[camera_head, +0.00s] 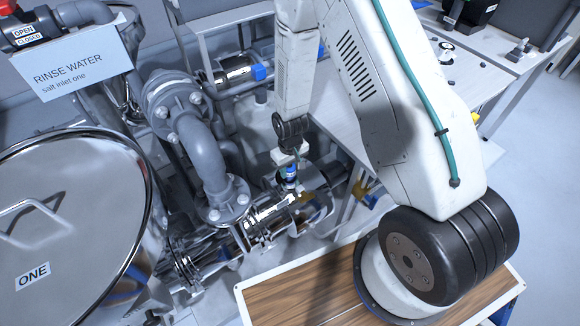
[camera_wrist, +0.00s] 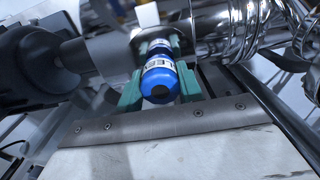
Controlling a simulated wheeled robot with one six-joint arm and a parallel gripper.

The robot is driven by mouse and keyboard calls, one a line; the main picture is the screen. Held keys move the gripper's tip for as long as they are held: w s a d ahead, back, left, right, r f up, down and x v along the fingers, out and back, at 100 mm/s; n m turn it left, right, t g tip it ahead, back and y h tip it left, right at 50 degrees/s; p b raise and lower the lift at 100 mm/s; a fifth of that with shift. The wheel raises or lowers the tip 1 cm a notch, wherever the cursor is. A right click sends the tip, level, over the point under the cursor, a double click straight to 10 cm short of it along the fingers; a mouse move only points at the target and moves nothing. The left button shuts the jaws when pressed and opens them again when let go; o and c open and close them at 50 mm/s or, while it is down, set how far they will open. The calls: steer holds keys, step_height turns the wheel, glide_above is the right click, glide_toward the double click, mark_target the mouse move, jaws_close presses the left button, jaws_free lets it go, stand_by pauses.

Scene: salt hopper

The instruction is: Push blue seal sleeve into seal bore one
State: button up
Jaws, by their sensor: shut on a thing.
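In the head view the sleeve (camera_head: 291,173) shows small and blue below my gripper (camera_head: 290,163), just above the shiny metal pipe housing (camera_head: 275,218). A seal bore cannot be made out for sure in either view, and I cannot tell whether the sleeve touches the housing.
Grey flanged pipe (camera_head: 205,150) stands close left of my gripper. A large round steel lid (camera_head: 70,220) marked ONE fills the left. A rinse water sign (camera_head: 70,70) hangs above. A wood-topped surface (camera_head: 310,290) lies in front, and a pale table (camera_head: 345,125) stands behind.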

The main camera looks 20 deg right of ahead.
mark_target(290, 166)
steer(key=shift+f, duration=0.75)
steer(key=o, duration=1.8)
steer(key=shift+r, duration=0.15)
steer(key=shift+r, duration=2.9)
steer(key=shift+r, duration=0.1)
step_height(290, 166, up, 8)
steer(key=shift+f, duration=0.2)
steer(key=shift+s, duration=0.1)
